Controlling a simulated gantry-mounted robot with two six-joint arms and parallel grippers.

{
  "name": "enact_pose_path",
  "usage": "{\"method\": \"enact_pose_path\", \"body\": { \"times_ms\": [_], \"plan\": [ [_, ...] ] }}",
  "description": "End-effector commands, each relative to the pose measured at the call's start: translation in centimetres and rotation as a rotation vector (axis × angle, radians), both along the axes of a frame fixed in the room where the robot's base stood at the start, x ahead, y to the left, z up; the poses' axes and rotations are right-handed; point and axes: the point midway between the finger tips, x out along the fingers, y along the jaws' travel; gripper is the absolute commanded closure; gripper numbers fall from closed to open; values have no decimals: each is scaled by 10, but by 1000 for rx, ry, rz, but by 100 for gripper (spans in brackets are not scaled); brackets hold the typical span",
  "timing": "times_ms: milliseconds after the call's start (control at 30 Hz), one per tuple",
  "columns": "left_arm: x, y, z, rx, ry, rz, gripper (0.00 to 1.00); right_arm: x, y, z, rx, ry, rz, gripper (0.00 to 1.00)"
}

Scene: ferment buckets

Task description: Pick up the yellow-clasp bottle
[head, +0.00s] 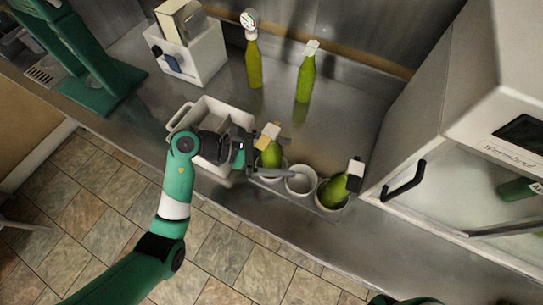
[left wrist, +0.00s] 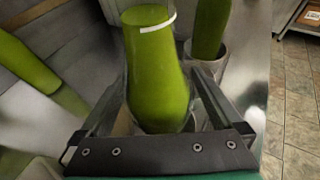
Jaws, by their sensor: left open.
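The yellow-clasp bottle (head: 270,157) is green with a pale yellow top and stands in the leftmost of a row of white cups. My left gripper (head: 284,157) is open, with its fingers on either side of this bottle. In the left wrist view a green bottle (left wrist: 157,75) fills the space between the open fingers (left wrist: 155,105); I cannot tell whether they touch it. The lower part of the bottle is hidden in the cup. My right gripper is not in view.
The middle cup (head: 300,182) is empty. A black-topped green bottle (head: 335,190) leans in the right cup. Two bottles, one with a round white top (head: 254,65) and one white-topped (head: 306,78), stand behind. A white basin (head: 213,108) is left; a white appliance (head: 440,165) is right.

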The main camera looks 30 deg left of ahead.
Motion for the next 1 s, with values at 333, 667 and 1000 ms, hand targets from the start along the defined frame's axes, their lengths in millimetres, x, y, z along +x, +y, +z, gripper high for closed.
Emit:
{"method": "enact_pose_path", "body": {
  "times_ms": [333, 667, 1000],
  "plan": [
    [1, -2, -1, 0, 0, 1, 20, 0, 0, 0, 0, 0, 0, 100],
    [1, -2, -1, 0, 0, 1, 79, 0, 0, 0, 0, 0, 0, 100],
    [2, -2, 1, -1, -3, 0, 100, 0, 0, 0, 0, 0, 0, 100]
  ]
}}
